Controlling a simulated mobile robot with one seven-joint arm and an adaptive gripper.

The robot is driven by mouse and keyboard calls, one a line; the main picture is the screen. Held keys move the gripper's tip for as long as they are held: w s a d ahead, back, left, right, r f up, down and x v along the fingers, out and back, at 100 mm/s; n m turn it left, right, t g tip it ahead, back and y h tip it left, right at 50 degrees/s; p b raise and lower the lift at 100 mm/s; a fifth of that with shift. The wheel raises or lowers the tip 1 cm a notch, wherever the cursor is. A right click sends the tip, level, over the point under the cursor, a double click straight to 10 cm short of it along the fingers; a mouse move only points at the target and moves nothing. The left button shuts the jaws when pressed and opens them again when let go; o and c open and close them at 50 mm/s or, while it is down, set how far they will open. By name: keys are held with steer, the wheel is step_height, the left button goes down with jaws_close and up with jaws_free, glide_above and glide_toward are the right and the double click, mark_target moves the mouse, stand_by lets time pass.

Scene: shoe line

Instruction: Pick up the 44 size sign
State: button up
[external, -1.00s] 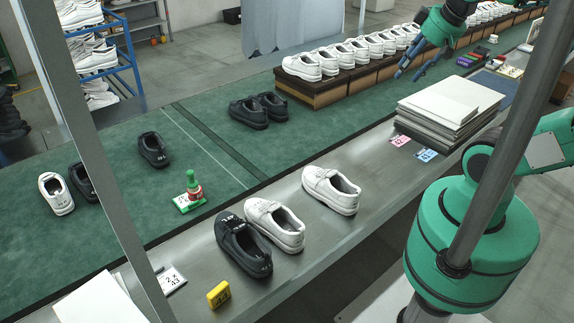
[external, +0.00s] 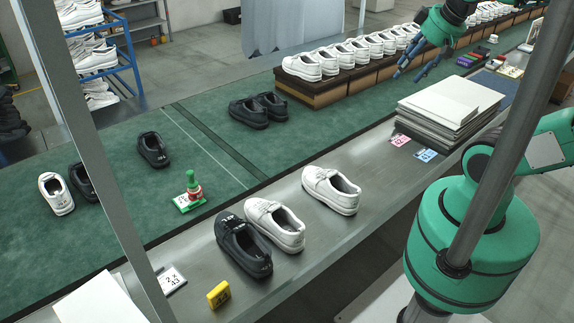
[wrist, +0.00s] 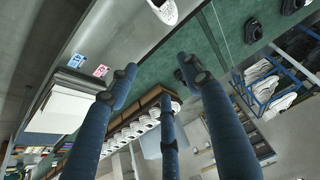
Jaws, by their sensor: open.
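Several small size signs are in the external view, and their numbers are too small to read surely. A yellow sign (external: 218,294) stands on the metal ledge near the black shoe. A white card (external: 172,279) lies left of it. A pink card (external: 400,140) and a blue card (external: 426,155) lie by the stack of boards; the pink card (wrist: 101,71) and blue card (wrist: 77,60) also show in the wrist view. A green card (external: 189,200) is under a bottle on the belt. My gripper (external: 408,68) is open and empty, raised above the belt at upper right; its blue fingers (wrist: 158,85) are spread.
On the ledge are a black shoe (external: 243,247) and two white shoes (external: 331,190). A stack of boards (external: 449,108) stands right of them. White shoes on brown boxes (external: 312,92) line the far side of the green belt (external: 120,235). A grey post crosses the left.

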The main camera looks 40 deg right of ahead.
steer(key=w+a+f+n+g+y, duration=0.15)
steer(key=w+a+n, duration=0.35)
steer(key=w+a, duration=0.75)
steer(key=w+a+f+n+g, duration=0.1)
steer(key=w+a+f+n, duration=0.25)
steer(key=a, duration=0.65)
steer(key=w+a+f+n+g, duration=0.1)
steer(key=w+a+f+n, duration=0.2)
steer(key=a, duration=0.6)
steer(key=n+g+h, duration=0.2)
steer(key=n, duration=0.6)
glide_above(216, 287)
step_height(216, 287, down, 29)
steer(key=shift+s+f+y, duration=0.1)
steer(key=shift+y, duration=0.15)
steer(key=shift+f+b, duration=0.45)
steer(key=shift+f, duration=3.85)
